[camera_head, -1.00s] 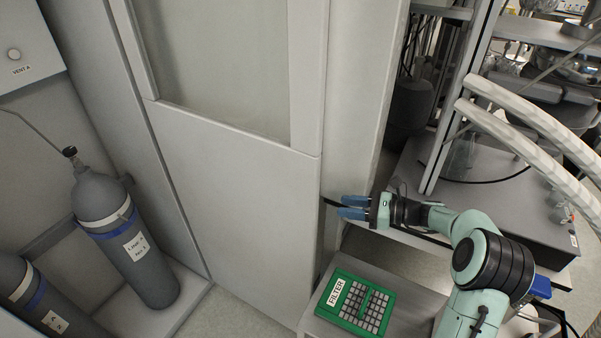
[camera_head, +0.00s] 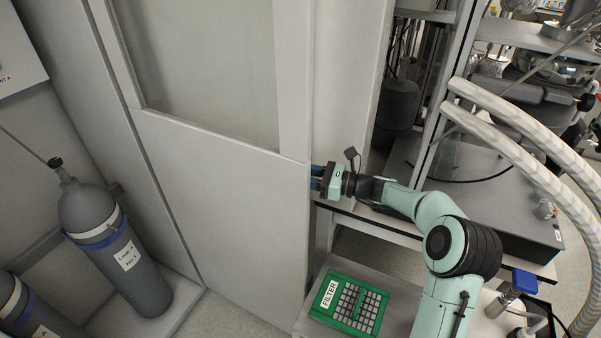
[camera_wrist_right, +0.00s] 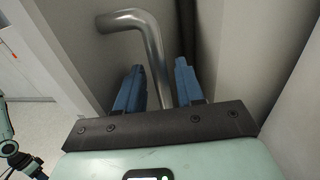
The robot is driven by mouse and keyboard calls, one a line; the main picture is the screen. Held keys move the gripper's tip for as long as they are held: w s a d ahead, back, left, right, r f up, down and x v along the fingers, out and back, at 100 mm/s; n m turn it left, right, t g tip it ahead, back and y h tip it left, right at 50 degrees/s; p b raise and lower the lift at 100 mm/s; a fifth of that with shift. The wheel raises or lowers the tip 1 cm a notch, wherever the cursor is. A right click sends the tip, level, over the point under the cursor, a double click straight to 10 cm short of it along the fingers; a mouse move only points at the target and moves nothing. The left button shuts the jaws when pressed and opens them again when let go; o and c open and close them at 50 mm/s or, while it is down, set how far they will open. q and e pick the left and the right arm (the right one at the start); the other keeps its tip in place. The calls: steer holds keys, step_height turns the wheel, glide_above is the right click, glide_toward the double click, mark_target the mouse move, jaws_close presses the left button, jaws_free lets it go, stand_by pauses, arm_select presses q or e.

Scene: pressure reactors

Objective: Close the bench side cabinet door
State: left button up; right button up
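The bench side cabinet door (camera_head: 232,205) is a tall pale panel with a window in its upper part. It stands open, with gas cylinders in the space to its left. My right gripper (camera_head: 316,177) is at the door's right edge, and its blue fingertips are partly hidden behind that edge. In the right wrist view a bent metal bar handle (camera_wrist_right: 152,50) runs down between the two blue fingers of my right gripper (camera_wrist_right: 160,88). The fingers are spread on either side of the bar, and I see no clear grip on it. My left gripper is not in view.
A grey gas cylinder (camera_head: 117,250) stands at left. A green filter box (camera_head: 347,303) lies on a low grey surface below my right arm. A metal frame (camera_head: 440,95) and thick pale hoses (camera_head: 520,140) stand at right.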

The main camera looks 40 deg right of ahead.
steer(key=shift+w+a, duration=0.2)
steer(key=shift+w, duration=0.1)
jaws_close()
steer(key=shift+a, duration=0.1)
